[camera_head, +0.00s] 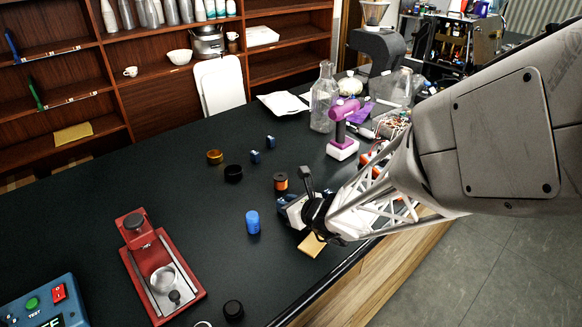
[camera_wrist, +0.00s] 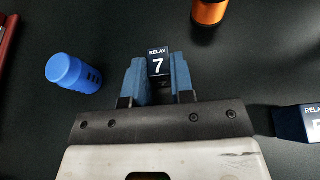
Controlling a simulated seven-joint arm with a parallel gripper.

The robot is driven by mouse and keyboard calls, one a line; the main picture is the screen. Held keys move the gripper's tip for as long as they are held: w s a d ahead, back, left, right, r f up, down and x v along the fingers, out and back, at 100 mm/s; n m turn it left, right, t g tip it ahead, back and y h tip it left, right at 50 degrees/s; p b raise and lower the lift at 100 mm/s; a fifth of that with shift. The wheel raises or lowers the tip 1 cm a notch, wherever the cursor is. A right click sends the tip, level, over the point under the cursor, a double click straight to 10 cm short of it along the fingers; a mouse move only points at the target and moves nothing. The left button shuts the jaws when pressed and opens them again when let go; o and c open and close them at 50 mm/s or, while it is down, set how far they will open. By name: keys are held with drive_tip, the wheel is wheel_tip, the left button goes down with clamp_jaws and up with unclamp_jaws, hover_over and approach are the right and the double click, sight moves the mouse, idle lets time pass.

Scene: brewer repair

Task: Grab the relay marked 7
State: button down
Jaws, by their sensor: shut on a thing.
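The relay marked 7 (camera_wrist: 158,62) is a small dark block with white lettering. It shows between the two blue fingers of my gripper (camera_wrist: 160,80) in the wrist view. The fingers are shut on its sides, and its label faces the camera. In the head view my gripper (camera_head: 284,203) is low over the black table, right of the blue cylinder, and the held relay cannot be made out there. A second relay (camera_wrist: 298,123) is cut off at the right edge of the wrist view; its number is only partly visible.
A blue cylinder (camera_head: 253,222) stands left of my gripper, and an orange and black spool (camera_head: 280,181) is just behind it. A tan block (camera_head: 312,245) lies near the table's front edge. Two small blue blocks (camera_head: 270,142) sit farther back. A red brewer (camera_head: 160,270) stands at left.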

drive_tip(key=shift+r, duration=0.1)
drive_tip(key=shift+r, duration=0.7)
wheel_tip(320, 180, up, 2)
drive_tip(key=shift+r, duration=0.1)
drive_tip(key=s+d, duration=0.2)
drive_tip(key=s, duration=0.3)
drive_tip(key=s+d, duration=0.2)
drive_tip(key=s, duration=0.3)
drive_tip(key=s+d+r, duration=0.1)
drive_tip(key=s+d, duration=0.1)
drive_tip(key=s, duration=0.3)
drive_tip(key=shift+r, duration=0.1)
drive_tip(key=shift+w+a, duration=0.15)
